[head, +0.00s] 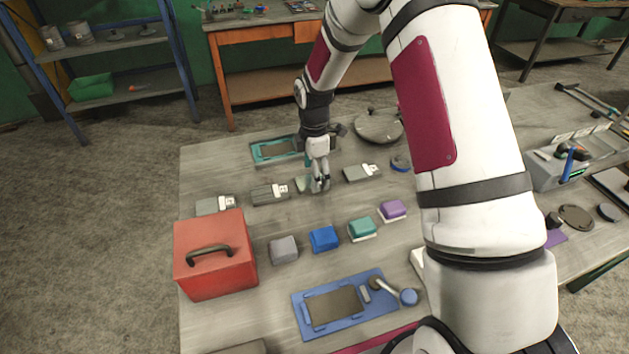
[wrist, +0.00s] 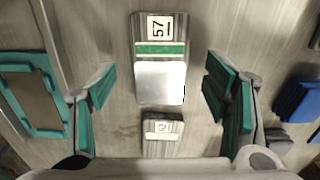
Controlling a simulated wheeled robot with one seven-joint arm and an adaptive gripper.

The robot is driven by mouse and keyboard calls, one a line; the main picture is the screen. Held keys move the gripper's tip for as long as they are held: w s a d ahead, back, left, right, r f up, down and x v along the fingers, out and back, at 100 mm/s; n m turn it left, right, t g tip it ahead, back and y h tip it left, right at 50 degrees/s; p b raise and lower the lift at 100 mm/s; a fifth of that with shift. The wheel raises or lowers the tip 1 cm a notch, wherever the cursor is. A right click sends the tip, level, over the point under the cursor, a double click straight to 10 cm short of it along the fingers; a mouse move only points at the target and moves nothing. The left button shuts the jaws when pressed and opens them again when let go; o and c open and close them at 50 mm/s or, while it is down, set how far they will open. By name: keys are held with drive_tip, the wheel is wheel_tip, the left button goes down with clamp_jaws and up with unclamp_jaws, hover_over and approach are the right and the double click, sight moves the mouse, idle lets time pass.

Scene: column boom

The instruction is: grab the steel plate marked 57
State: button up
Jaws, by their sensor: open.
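The steel plate marked 57 (wrist: 160,82) lies flat on the table, with a white number label at the top, a green stripe and a bright bare end in the wrist view. In the head view the plate (head: 302,186) is partly hidden by my gripper (head: 320,184). My gripper also shows in the wrist view (wrist: 158,82), open and empty, with one teal-padded finger on each side of the plate and clear gaps between. I cannot tell how far above the table the fingertips are.
Similar labelled plates lie left (head: 268,194) and right (head: 360,173) in the row. A teal tray (head: 274,150) lies behind. Coloured blocks, including a blue one (head: 323,238), stand in front. A red toolbox (head: 215,262) is at front left.

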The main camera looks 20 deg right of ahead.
drive_tip(key=shift+f, duration=0.75)
clamp_jaws()
